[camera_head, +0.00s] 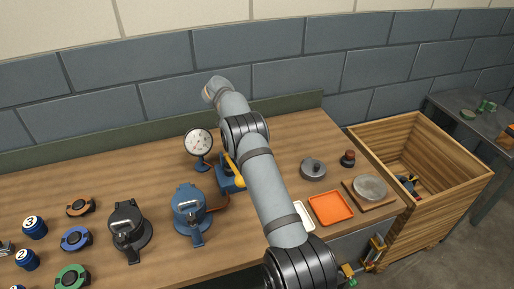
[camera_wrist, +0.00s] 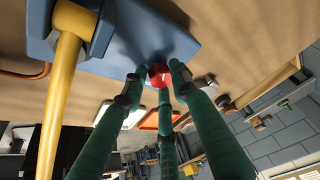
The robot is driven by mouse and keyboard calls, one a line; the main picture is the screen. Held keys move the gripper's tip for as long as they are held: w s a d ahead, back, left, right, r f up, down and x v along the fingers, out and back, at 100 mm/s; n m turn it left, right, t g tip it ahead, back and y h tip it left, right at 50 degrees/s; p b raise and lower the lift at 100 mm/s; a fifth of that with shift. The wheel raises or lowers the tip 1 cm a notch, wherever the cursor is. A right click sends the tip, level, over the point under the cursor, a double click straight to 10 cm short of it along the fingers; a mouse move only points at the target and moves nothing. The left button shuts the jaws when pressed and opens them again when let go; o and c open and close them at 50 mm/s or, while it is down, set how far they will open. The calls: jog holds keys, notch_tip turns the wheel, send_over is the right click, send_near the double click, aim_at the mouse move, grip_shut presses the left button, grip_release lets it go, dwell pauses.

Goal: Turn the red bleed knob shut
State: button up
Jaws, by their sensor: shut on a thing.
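The red bleed knob (camera_wrist: 159,76) sits at the edge of a blue block (camera_wrist: 135,45) in the wrist view. The three green fingers of my gripper (camera_wrist: 156,80) close around the knob, with tips against or very near its sides. A yellow lever (camera_wrist: 60,95) stands on the same block, left of the fingers. In the head view the blue block (camera_head: 225,180) and yellow lever (camera_head: 232,168) show partly behind my arm. The knob and my gripper are hidden there. The knob's turn angle cannot be read.
A dial gauge (camera_head: 199,142) stands behind the block. A blue clamped casing (camera_head: 188,208) and a black one (camera_head: 127,228) are to its left. An orange tray (camera_head: 330,207), a grey lidded disc (camera_head: 313,169) and a wooden crate (camera_head: 440,190) are to the right.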

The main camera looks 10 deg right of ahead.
jog(key=p, duration=0.2)
jog(key=r+m+p, duration=0.1)
jog(key=shift+w+d+p, duration=0.15)
jog(key=shift+w+p, duration=0.2)
jog(key=shift+p, duration=0.05)
jog(key=shift+f+m+p, duration=0.3)
jog(key=shift+p, duration=0.65)
jog(key=shift+s, duration=0.1)
jog(key=o, duration=0.8)
jog(key=shift+g, duration=0.3)
jog(key=shift+f, duration=0.1)
jog(key=shift+s, duration=0.1)
jog(key=shift+f+b, duration=0.2)
jog(key=shift+b, duration=0.35)
